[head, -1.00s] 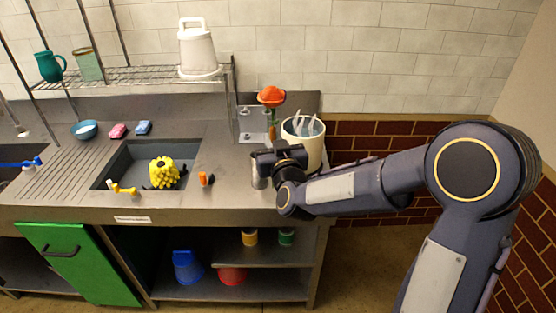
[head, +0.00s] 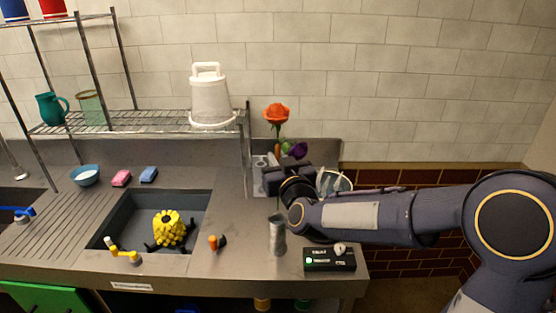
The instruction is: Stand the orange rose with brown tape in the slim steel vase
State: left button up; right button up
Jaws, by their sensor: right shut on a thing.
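The orange rose (head: 276,113) stands upright with its bloom above my right gripper (head: 270,180). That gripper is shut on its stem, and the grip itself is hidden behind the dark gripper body. Something brown-orange shows on the stem below the bloom. The slim steel vase (head: 278,238) stands upright on the steel counter near its front edge, below and slightly right of the gripper. The rose is apart from the vase. My left gripper is out of view.
A white bucket (head: 338,182) and a purple flower (head: 296,150) are partly hidden behind my right gripper. A black box (head: 330,259) lies right of the vase. A sink (head: 130,215) holding a yellow spiky object (head: 168,228) is to the left.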

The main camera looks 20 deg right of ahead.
aim_at(278, 207)
jog(key=shift+w+f+b, duration=0.2)
jog(key=shift+f+b, duration=0.45)
jog(key=shift+f, duration=0.5)
jog(key=shift+s+f, duration=0.1)
jog(key=shift+f, duration=0.1)
notch_tip(278, 207, down, 9)
jog(key=b, duration=0.9)
jog(key=shift+f+b, duration=0.2)
jog(key=shift+b, duration=0.1)
jog(key=shift+f, duration=0.15)
jog(key=shift+f+b, duration=1.15)
jog(key=shift+b, duration=0.15)
jog(key=shift+f, duration=0.1)
jog(key=o, duration=1.5)
